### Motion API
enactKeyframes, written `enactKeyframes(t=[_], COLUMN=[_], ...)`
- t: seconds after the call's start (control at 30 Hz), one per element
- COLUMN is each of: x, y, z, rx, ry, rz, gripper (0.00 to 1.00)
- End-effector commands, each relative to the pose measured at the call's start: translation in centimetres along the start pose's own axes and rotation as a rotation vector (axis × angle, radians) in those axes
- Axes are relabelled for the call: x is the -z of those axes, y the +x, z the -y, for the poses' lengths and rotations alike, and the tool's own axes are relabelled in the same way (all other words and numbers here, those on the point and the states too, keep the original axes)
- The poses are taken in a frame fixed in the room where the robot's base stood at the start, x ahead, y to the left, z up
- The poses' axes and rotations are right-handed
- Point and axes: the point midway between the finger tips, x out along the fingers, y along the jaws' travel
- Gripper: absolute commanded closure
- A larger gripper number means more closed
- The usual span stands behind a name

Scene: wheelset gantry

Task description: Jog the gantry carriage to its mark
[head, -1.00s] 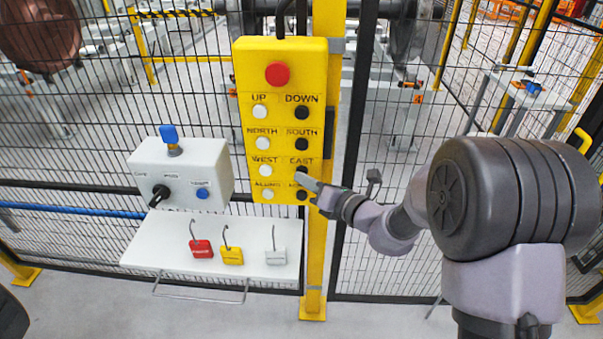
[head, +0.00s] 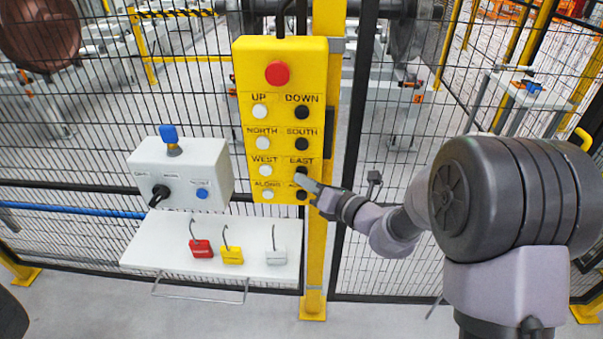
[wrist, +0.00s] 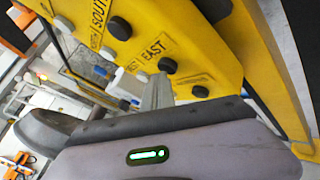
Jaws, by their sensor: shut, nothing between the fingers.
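The yellow pendant (head: 285,120) hangs on the yellow post, with a red stop button (head: 277,73) on top and rows of white and black buttons below. My gripper (head: 300,180) is shut and empty, with its tip just below the black EAST button (head: 301,170). In the wrist view my fingertips (wrist: 158,82) are close to the EAST button (wrist: 167,66); I cannot tell whether they touch the panel. The tip partly hides the bottom right label above its black button (head: 301,196). I cannot make out the gantry carriage or its mark for certain.
A grey switch box (head: 180,175) with a black knob and blue button is left of the pendant. Below it, a white shelf (head: 150,245) holds red, yellow and grey padlocks. Mesh fencing stands behind, with wheelsets (head: 400,40) beyond. Clear floor lies in front.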

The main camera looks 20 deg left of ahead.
Motion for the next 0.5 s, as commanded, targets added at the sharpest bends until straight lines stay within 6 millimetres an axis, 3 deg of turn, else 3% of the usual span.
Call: enactKeyframes(t=[0.5], x=[0.80], y=[-0.98], z=[-0.69], rx=[0.000], ry=[0.000], rz=[-0.001], gripper=[1.00])
